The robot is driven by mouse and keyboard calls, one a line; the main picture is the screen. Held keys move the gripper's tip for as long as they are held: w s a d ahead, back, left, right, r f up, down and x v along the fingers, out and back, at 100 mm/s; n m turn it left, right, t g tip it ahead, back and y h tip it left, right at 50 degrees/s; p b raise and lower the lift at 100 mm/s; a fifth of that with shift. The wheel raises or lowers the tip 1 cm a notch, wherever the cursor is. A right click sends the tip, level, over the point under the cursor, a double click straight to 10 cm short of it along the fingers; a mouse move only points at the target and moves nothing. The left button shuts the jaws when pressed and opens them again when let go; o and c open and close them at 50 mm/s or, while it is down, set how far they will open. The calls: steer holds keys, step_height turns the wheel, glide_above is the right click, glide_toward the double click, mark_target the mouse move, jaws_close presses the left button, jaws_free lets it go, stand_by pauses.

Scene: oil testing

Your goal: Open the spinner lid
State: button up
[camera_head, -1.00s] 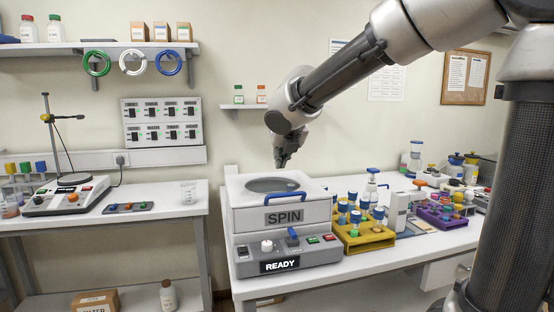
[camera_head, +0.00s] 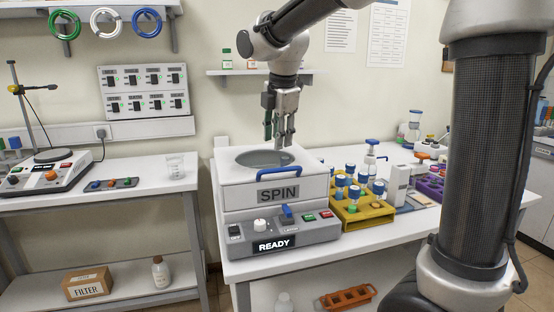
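The spinner is a white box labelled SPIN (camera_head: 234,197) on a grey base whose display reads READY. Its white lid (camera_head: 226,165) lies flat and closed on top, with a round grey window (camera_head: 252,158) in it. A blue handle (camera_head: 302,175) arches along the lid's front edge. My gripper (camera_head: 279,142) points down over the back part of the lid, behind the handle. Its fingers look spread with nothing between them. Its exact height above the lid is hard to tell.
A yellow rack (camera_head: 358,215) with blue-capped bottles stands close to the spinner's right. A white device (camera_head: 397,187) and a purple rack (camera_head: 430,188) are further right. A small wall shelf (camera_head: 314,71) is behind my gripper. A separate bench with a hotplate (camera_head: 45,172) is at left.

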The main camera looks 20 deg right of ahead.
mark_target(278, 169)
steer(key=f+m, duration=0.1)
steer(key=f, duration=0.1)
steer(key=f+m, duration=0.1)
steer(key=f, duration=0.2)
steer(key=f+m+g, duration=0.1)
steer(key=f, duration=0.2)
steer(key=shift+s+a+m, duration=0.1)
steer(key=shift+s+m, duration=0.2)
steer(key=shift+m, duration=0.1)
jaws_close()
